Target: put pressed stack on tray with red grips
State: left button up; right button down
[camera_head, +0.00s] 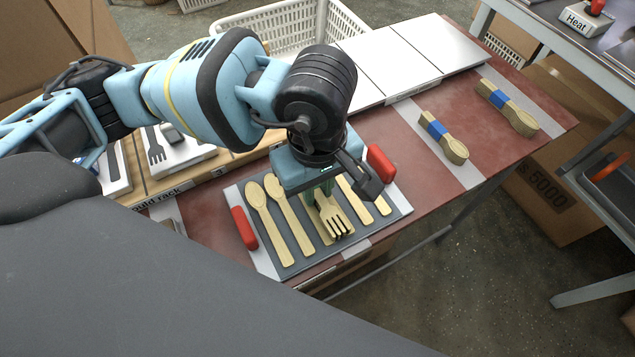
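A grey tray (292,268) with a red grip at its left end (243,227) and another at its right end (380,163) lies on the red table. Several pale wooden pieces lie in a row on it, including a spoon (268,218). My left gripper (328,192) points down over the middle of the tray. A fork-shaped wooden piece or stack (334,222) with something green around its handle shows directly under it. The gripper hides the upper part, so I cannot tell whether the fingers grip it. My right gripper is not in view.
Two wooden stacks with blue bands, one nearer (443,137) and one farther (507,107), lie at the right of the table. White plates (395,60) lie at the back. A mould rack (172,185) stands left of the tray. A white basket (285,28) stands behind.

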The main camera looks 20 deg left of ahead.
aim_at(318, 192)
pick_arm(q)
jog(key=o, duration=0.4)
notch_tip(318, 192, up, 12)
jog(key=shift+r+p, duration=0.2)
jog(key=shift+p, duration=0.5)
